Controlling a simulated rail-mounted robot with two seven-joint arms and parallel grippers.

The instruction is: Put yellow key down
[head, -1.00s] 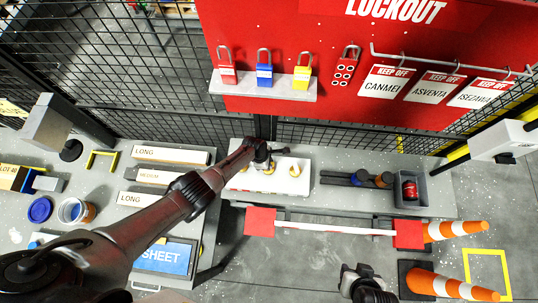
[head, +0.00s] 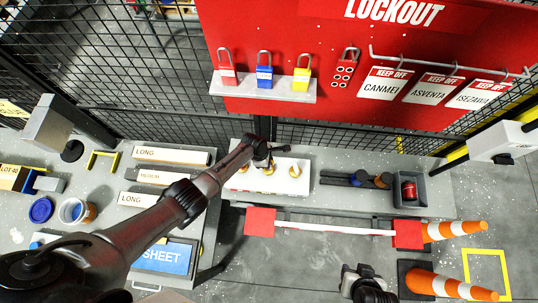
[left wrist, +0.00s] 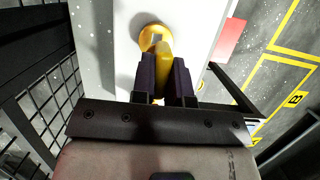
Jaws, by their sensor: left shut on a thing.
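My left gripper (left wrist: 166,80) is shut on the yellow key (left wrist: 165,50) in the left wrist view. The key's shaft lies between the dark fingers, and its far end reaches a round yellow piece on the white board (left wrist: 115,60). I cannot tell whether key and board touch. In the head view my left gripper (head: 263,157) is over the white board (head: 240,181) on the bench, and the key is mostly hidden by the arm. My right gripper (head: 362,284) is at the bottom edge, its finger state unclear.
A red lockout panel (head: 330,115) stands behind the bench, with red, blue and yellow padlocks (head: 302,79) on a shelf. A grey bin (head: 425,187) holds a red item at the right. A yellow-gold piece (head: 294,171) sits on the board's right part.

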